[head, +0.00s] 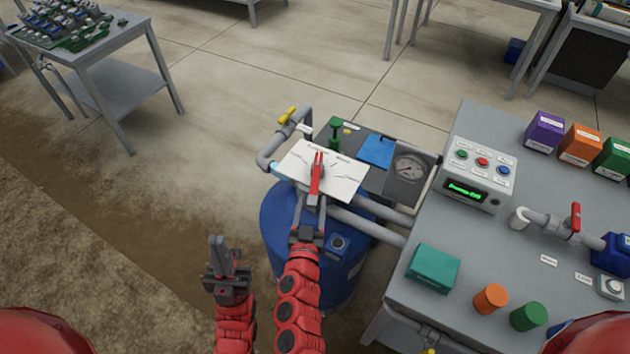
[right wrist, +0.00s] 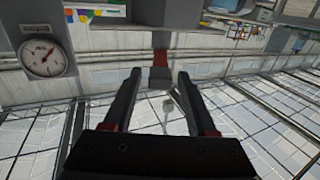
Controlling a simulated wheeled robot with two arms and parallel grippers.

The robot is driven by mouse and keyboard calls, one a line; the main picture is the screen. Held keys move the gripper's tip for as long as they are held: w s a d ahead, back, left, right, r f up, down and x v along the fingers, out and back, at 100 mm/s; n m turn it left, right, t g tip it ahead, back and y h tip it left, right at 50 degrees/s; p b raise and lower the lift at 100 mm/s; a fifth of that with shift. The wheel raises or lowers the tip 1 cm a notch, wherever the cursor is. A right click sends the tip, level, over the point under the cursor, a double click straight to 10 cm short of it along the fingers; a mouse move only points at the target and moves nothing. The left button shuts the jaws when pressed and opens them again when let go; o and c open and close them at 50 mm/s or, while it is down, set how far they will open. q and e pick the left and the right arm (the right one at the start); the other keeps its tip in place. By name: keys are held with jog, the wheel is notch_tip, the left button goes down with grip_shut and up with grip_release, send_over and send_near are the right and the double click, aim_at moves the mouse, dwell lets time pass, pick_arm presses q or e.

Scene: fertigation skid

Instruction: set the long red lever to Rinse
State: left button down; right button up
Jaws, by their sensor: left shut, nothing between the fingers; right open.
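The long red lever (head: 316,180) stands over a white plate (head: 345,185) on top of a blue drum, its handle end pointing towards me. Lines and small lettering show on the plate, but I cannot read them. My right gripper (head: 309,208) is open at the lever's near end. In the right wrist view, the red lever (right wrist: 160,58) shows ahead, its grey end about level with the gap between my open fingertips (right wrist: 157,78). I cannot tell whether they touch. My left gripper (head: 220,242) is shut and empty, left of the drum.
The blue drum (head: 272,228) stands beside a grey bench (head: 470,235) with a button box (head: 480,172) and coloured containers.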

aim_at(315, 182)
jog(key=w, duration=0.5)
jog(key=w+p, duration=0.1)
jog(key=w, duration=0.1)
jog(key=shift+w+d, duration=0.2)
jog(key=shift+d, duration=0.2)
grip_shut()
dwell(0.9)
